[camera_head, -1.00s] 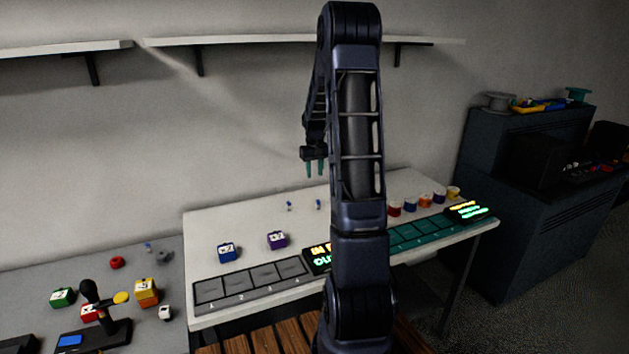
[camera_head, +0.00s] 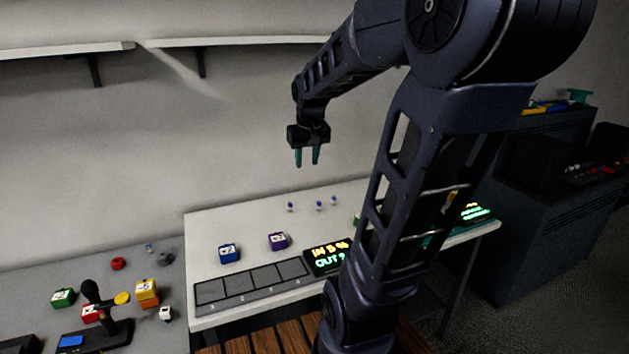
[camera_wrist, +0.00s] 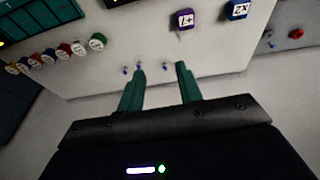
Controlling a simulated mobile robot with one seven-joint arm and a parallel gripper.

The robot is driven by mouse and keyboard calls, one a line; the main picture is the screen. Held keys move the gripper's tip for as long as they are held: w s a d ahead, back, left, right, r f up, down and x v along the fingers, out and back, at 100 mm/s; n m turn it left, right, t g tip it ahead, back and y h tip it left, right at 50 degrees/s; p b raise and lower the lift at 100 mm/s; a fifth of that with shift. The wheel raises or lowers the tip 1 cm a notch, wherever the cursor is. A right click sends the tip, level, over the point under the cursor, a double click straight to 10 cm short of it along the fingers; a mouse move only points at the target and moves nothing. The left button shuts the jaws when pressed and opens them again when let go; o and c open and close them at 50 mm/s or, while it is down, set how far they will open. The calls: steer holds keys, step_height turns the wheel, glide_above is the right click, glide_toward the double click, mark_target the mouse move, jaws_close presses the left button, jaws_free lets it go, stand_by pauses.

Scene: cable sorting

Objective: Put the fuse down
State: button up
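My gripper (camera_head: 307,162) hangs high above the white table, with its two green fingers pointing down. In the wrist view the gripper (camera_wrist: 160,70) has its fingers apart, with nothing seen held between them. Small blue-topped pieces, which may be fuses, stand on the table: one on the left (camera_head: 290,206), one in the middle (camera_head: 319,204) and one on the right (camera_head: 334,199). They also show in the wrist view beyond the fingertips, one near the right finger (camera_wrist: 165,66). I cannot tell which one is the task's fuse.
A blue block (camera_head: 229,253) and a purple block (camera_head: 278,241) sit behind a grey numbered tray (camera_head: 252,283). A lit display (camera_head: 329,257) stands beside it. Several coloured round pieces, including a green one (camera_wrist: 97,41), line the table. My arm covers the table's right part.

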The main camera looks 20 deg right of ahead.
steer(key=s+a+t, duration=0.1)
steer(key=s+a, duration=0.2)
steer(key=s, duration=1)
steer(key=shift+s+a+f, duration=0.15)
steer(key=shift+f, duration=0.05)
